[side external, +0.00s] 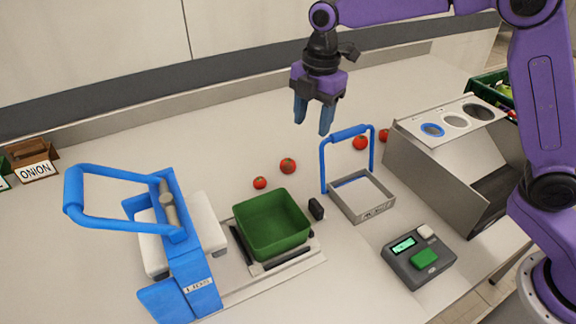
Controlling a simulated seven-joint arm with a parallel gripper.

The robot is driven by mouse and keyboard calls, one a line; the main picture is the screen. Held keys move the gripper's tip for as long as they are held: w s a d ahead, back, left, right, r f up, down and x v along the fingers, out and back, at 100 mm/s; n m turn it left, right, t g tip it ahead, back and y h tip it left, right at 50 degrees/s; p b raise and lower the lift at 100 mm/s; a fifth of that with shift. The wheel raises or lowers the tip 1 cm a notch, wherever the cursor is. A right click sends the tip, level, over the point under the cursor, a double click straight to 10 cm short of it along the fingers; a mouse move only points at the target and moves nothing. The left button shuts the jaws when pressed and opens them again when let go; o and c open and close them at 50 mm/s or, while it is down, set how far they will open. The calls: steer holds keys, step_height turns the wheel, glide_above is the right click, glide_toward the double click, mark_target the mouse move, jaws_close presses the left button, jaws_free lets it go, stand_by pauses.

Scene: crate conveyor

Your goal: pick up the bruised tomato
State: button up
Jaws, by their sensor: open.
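I cannot tell at this size which is bruised. My gripper (313,120) is open and empty. It points down, held up above the table, and appears above the larger tomato in the picture. Its blue fingers are apart and touch nothing.
A green crate (272,223) stands at the front centre. A blue-handled press (172,235) is left of it. A grey frame with a blue handle (363,196), a button box (420,256) and a metal housing with round holes (445,150) are right. The table behind the tomatoes is clear.

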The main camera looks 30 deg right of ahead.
steer(key=w+f+n, duration=0.2)
steer(key=w, duration=0.5)
glide_toward(289, 161)
steer(key=shift+n, duration=0.3)
steer(key=f, duration=0.5)
steer(key=shift+a, duration=0.3)
steer(key=shift+w+f, duration=0.15)
steer(key=shift+f, duration=1.2)
steer(key=shift+w+f, duration=0.15)
steer(key=shift+f, duration=1.2)
steer(key=c, duration=0.7)
